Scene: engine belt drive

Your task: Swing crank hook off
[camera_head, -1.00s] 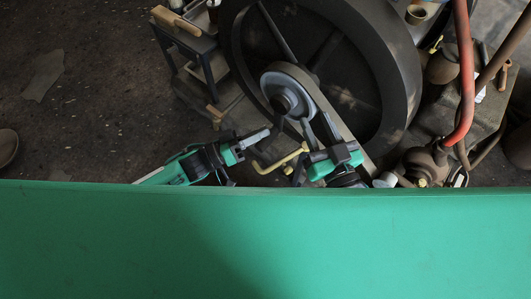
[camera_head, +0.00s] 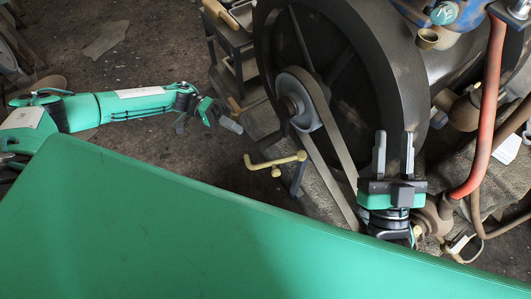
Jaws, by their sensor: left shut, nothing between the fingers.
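The yellow crank handle (camera_head: 274,163) stands below the small grey pulley (camera_head: 297,105), its bent bar ending in a knob on the right; a dark bar beside it reaches down. I cannot tell whether the crank is still hooked on the shaft. My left gripper (camera_head: 232,126) is shut and empty, up and left of the crank and apart from it. My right gripper (camera_head: 393,153) is open and empty, with its two grey fingers pointing up in front of the flywheel's lower right, well right of the crank.
A large dark flywheel (camera_head: 409,95) stands behind the pulley. A flat belt (camera_head: 333,165) runs from the pulley down to the right. A red pipe (camera_head: 487,110) rises at the right. A small dark stand (camera_head: 237,41) is at the upper left. My green body covers the lower picture.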

